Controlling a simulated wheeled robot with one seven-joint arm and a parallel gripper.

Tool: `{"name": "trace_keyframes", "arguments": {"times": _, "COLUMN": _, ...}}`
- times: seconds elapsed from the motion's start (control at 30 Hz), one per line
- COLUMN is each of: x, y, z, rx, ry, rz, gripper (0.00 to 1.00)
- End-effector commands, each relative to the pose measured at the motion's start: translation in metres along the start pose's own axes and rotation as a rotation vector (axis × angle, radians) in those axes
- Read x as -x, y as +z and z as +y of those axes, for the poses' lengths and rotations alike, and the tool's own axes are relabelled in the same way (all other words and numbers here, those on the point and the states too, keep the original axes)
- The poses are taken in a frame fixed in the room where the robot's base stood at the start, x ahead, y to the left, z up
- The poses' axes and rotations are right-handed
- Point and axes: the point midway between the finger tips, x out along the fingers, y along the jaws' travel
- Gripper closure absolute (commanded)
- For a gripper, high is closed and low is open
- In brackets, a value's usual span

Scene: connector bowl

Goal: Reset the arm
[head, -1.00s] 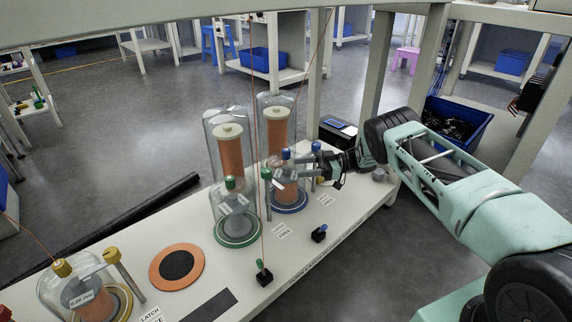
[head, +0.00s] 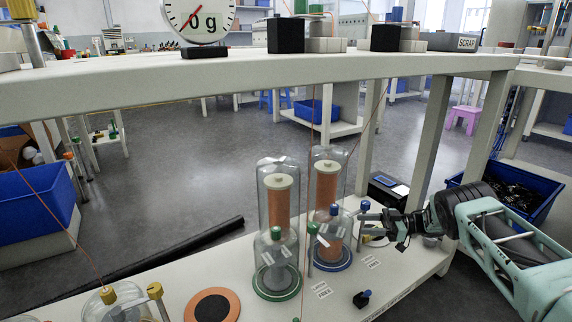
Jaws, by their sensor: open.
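My gripper (head: 372,226) is at the right end of the lower bench (head: 405,283), with its jaws pointing left. It is open, and I see nothing held between the fingers. It is just right of the blue-ringed glass jar (head: 332,262), close to a blue-capped post (head: 364,206); whether they touch is unclear. My arm reaches in from the right edge, bent at the wrist.
A green-ringed glass jar (head: 277,279) stands left of the blue one. A yellow-capped jar (head: 110,297) and an orange disc (head: 212,306) are farther left. An upper shelf (head: 270,71) crosses above, carrying a dial scale (head: 198,20). A blue bin (head: 513,190) is behind my arm.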

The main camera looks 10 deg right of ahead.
Motion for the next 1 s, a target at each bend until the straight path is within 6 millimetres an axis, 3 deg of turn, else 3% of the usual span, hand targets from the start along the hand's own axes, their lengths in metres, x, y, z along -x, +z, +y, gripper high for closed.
{"name": "trace_keyframes", "arguments": {"times": 0.17, "x": -0.007, "y": -0.048, "z": 0.048, "rx": 0.082, "ry": 0.22, "rz": -0.04, "gripper": 0.47}}
{"name": "trace_keyframes", "arguments": {"times": 0.3, "x": -0.004, "y": -0.104, "z": 0.096, "rx": 0.133, "ry": 0.512, "rz": -0.104, "gripper": 0.47}}
{"name": "trace_keyframes", "arguments": {"times": 0.4, "x": 0.004, "y": -0.14, "z": 0.115, "rx": 0.131, "ry": 0.71, "rz": -0.161, "gripper": 0.47}}
{"name": "trace_keyframes", "arguments": {"times": 0.53, "x": 0.016, "y": -0.177, "z": 0.118, "rx": 0.079, "ry": 0.935, "rz": -0.251, "gripper": 0.47}}
{"name": "trace_keyframes", "arguments": {"times": 0.67, "x": 0.028, "y": -0.203, "z": 0.095, "rx": -0.025, "ry": 1.114, "rz": -0.361, "gripper": 0.47}}
{"name": "trace_keyframes", "arguments": {"times": 0.77, "x": 0.033, "y": -0.213, "z": 0.06, "rx": -0.134, "ry": 1.214, "rz": -0.458, "gripper": 0.47}}
{"name": "trace_keyframes", "arguments": {"times": 0.87, "x": 0.035, "y": -0.216, "z": 0.01, "rx": -0.264, "ry": 1.279, "rz": -0.568, "gripper": 0.47}}
{"name": "trace_keyframes", "arguments": {"times": 1.0, "x": 0.033, "y": -0.213, "z": -0.08, "rx": -0.467, "ry": 1.306, "rz": -0.736, "gripper": 0.47}}
